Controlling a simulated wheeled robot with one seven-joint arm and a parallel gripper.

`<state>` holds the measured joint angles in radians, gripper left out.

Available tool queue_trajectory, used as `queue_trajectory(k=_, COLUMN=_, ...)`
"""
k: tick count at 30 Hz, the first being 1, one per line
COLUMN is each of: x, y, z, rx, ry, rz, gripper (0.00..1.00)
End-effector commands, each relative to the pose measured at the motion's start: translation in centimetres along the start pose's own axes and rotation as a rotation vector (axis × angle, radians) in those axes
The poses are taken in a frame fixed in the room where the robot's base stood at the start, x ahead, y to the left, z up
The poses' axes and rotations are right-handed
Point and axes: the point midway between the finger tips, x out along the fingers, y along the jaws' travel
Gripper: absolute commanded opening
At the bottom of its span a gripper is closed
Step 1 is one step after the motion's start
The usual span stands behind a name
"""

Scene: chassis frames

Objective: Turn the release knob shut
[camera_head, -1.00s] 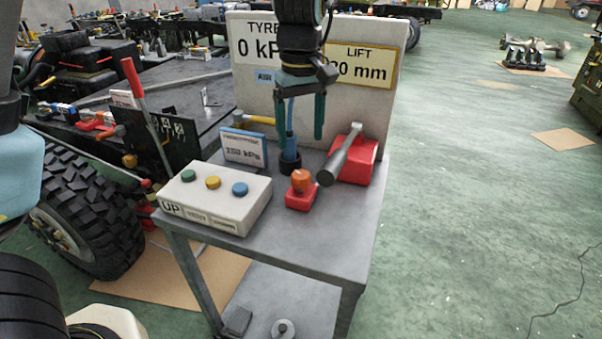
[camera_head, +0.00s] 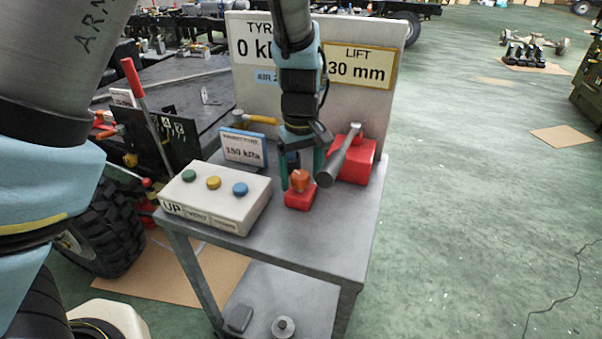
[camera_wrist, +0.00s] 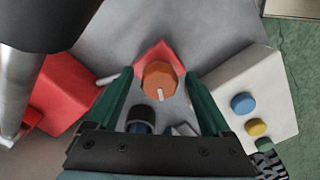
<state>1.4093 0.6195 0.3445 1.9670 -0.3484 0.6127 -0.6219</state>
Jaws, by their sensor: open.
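The release knob (camera_head: 300,180) is orange and sits on a small red base (camera_head: 299,199) on the grey cart top. In the wrist view the orange knob (camera_wrist: 159,79) shows a pale pointer mark, between and just beyond the fingertips. My gripper (camera_head: 302,182) has green fingers and points down at the knob, one finger to each side in the head view. The wrist view shows the gripper (camera_wrist: 158,88) open, with a gap between each finger and the knob. Whether a finger touches the knob is hard to tell in the head view.
A white button box (camera_head: 215,197) stands left of the knob. A red block with a grey lever (camera_head: 357,165) stands close on the right. Behind are a small 150 kPa sign (camera_head: 243,149) and a panel (camera_head: 385,105) reading 0 kPa and 30 mm.

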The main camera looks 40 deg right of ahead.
Motion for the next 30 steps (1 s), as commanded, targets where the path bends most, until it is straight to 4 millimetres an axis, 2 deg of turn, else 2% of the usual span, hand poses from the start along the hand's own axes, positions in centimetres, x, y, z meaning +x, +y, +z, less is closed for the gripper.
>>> queue_trajectory(k=2, x=-0.01, y=0.01, z=0.00, rx=0.000, ry=0.000, rz=0.000, gripper=0.83)
queue_trajectory(k=5, x=-0.03, y=0.01, z=0.00, rx=0.000, ry=0.000, rz=0.000, gripper=0.73)
queue_trajectory(k=24, x=-0.05, y=0.00, z=0.00, rx=0.000, ry=0.000, rz=0.000, gripper=0.01)
queue_trajectory(k=30, x=-0.06, y=-0.02, z=-0.02, rx=0.007, ry=0.000, rz=0.000, gripper=0.00)
